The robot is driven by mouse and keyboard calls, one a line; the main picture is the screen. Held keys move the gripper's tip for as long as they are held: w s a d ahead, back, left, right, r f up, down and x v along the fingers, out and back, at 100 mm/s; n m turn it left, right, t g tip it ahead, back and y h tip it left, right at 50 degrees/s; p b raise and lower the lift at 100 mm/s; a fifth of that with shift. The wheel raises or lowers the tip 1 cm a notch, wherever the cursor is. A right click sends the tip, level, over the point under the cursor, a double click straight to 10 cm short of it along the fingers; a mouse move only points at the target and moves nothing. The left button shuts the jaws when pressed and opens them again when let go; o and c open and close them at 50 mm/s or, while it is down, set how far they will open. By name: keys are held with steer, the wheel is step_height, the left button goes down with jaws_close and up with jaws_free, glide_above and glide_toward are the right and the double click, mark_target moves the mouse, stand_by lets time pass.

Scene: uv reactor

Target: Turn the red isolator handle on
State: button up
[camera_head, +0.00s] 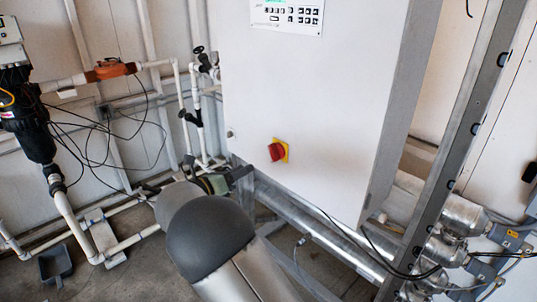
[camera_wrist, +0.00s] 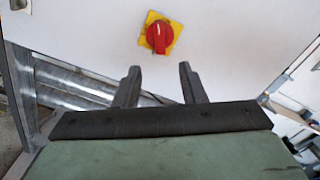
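The red isolator handle (camera_head: 276,152) sits on a yellow square plate (camera_head: 285,147) on the front of a white cabinet (camera_head: 310,100). The wrist view shows the red handle (camera_wrist: 159,37) near the top, with its grip roughly upright on the tilted yellow plate (camera_wrist: 149,17). My gripper (camera_wrist: 158,72) shows in the wrist view with its two dark fingers spread apart and nothing between them. The handle lies beyond the fingertips, apart from them. In the head view my arm hides most of the gripper, below and left of the handle.
A control panel (camera_head: 287,16) is high on the cabinet. White pipes and valves (camera_head: 196,110) stand to its left. A metal upright (camera_head: 455,140) and silver cylinders (camera_head: 462,215) stand to the right. A metal pipe (camera_head: 310,225) runs below the cabinet. The space before the handle looks clear.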

mark_target(271, 155)
steer(key=p+x, duration=0.1)
steer(key=x, duration=1)
steer(key=shift+d, duration=0.1)
jaws_close()
